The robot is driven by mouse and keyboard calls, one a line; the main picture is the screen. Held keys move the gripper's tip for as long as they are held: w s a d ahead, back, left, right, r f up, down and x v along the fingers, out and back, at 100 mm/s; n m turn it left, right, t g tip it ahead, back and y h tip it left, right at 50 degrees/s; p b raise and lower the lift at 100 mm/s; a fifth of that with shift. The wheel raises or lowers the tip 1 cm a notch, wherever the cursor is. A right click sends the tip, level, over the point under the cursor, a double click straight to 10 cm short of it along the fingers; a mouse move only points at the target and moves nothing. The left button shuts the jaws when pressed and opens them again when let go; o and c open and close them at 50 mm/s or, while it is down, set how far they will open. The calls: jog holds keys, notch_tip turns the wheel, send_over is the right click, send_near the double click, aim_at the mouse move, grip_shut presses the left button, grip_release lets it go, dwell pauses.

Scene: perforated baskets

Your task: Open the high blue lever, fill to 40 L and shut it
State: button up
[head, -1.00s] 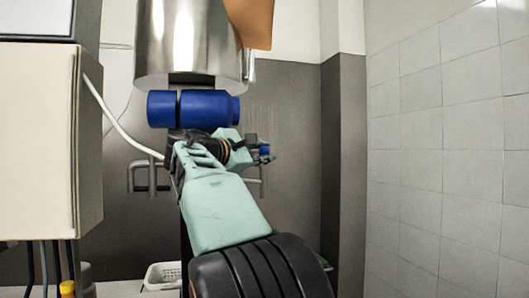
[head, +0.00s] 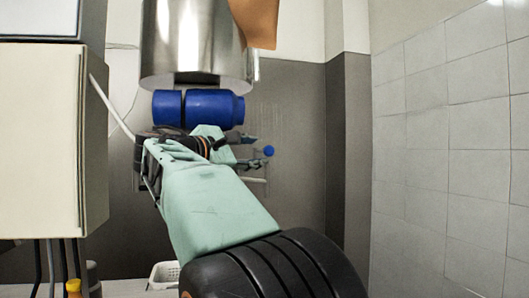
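A small round blue knob (head: 268,151) shows in the head view right of my gripper, in front of the dark wall; I take it for a lever end, but its lever is mostly hidden. My gripper (head: 248,150) is left of the knob, with a visible gap between them. Its fingers are small and partly merged with my wrist, so their opening is unclear. A shiny metal tank (head: 190,45) hangs above, with a dark blue cylindrical body (head: 208,107) lying across just below it. No level reading can be made out.
A large cream cabinet (head: 40,145) stands close at left, with dark pipes below it. A white perforated basket (head: 163,275) is low behind my arm. A tiled wall (head: 450,150) bounds the right side; the space before it looks clear.

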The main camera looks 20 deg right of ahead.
jog(key=shift+v, duration=2.35)
jog(key=shift+c, duration=0.5)
